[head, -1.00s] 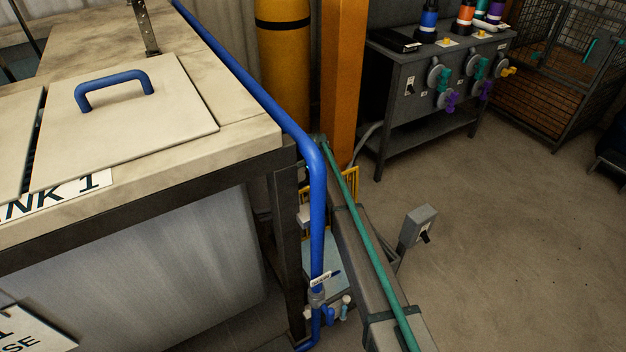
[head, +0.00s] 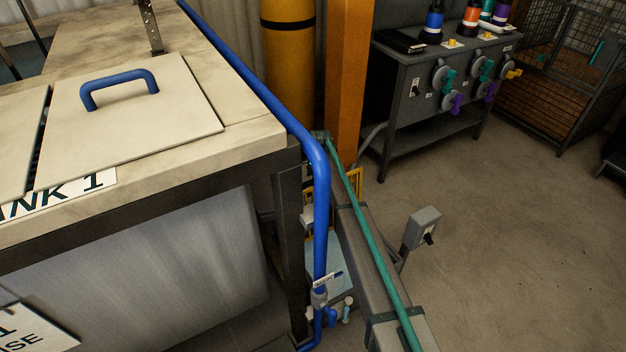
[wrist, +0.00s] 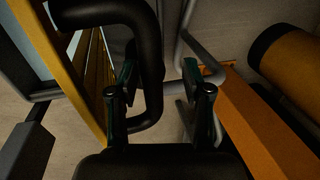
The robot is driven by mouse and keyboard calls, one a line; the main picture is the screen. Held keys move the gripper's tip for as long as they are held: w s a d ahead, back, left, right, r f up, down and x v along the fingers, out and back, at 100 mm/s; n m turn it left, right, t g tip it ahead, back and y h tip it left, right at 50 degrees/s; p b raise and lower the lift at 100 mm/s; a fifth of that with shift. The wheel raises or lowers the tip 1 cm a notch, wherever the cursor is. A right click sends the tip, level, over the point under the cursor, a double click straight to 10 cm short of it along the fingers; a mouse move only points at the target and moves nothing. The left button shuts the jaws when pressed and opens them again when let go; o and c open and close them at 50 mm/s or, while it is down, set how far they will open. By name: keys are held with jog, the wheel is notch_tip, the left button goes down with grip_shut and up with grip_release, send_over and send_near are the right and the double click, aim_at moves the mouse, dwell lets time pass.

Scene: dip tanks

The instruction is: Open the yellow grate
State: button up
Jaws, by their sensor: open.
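The yellow grate (head: 309,192) shows in the head view as a small piece behind the blue pipe, beside the tank's leg. Most of it is hidden there. In the wrist view its yellow frame (wrist: 72,75) runs slanted along the left, with slats beside it. A thick dark U-shaped bar (wrist: 152,45), which looks like a handle, stands out close to the camera. My gripper (wrist: 160,82) is open in the wrist view, with one finger on each side of the bar's upright part. I cannot tell whether either finger touches it. My gripper is not seen in the head view.
The blue pipe (head: 318,200) drops along the tank corner. A green pipe (head: 366,225) runs slanted beside it. A grey switch box (head: 423,228) stands to the right. An orange post (head: 350,80) also shows in the wrist view (wrist: 250,120). Open floor lies right.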

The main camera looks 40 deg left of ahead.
notch_tip(320, 180, up, 10)
jog(key=d, duration=0.1)
jog(key=shift+s+d, duration=0.35)
jog(key=shift+s, duration=0.05)
